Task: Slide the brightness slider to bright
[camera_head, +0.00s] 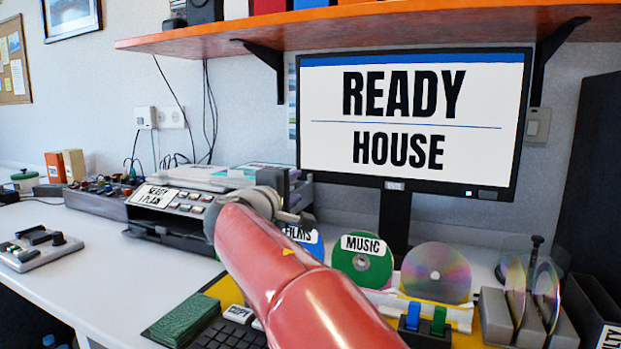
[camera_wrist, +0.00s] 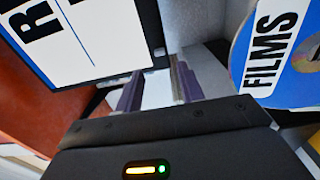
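No control in view is clearly labelled as a brightness slider. A small white box (camera_head: 38,248) with black knobs or levers lies at the left front of the desk; I cannot tell if it holds the slider. The monitor (camera_head: 415,122) shows READY and HOUSE, with a small lit mark on its lower bezel. My gripper (camera_wrist: 158,85) shows its two fingers apart in the wrist view, with a pale surface visible between them. In the head view my red arm reaches toward the printer and the monitor's lower left, and its own links largely hide the gripper.
A printer (camera_head: 170,207) and a control box (camera_head: 98,196) stand at the back left. Discs labelled FILMS (camera_head: 308,240) and MUSIC (camera_head: 362,262) stand in a rack below the monitor. An orange shelf (camera_head: 200,40) overhangs. The desk's left front (camera_head: 105,265) is mostly clear.

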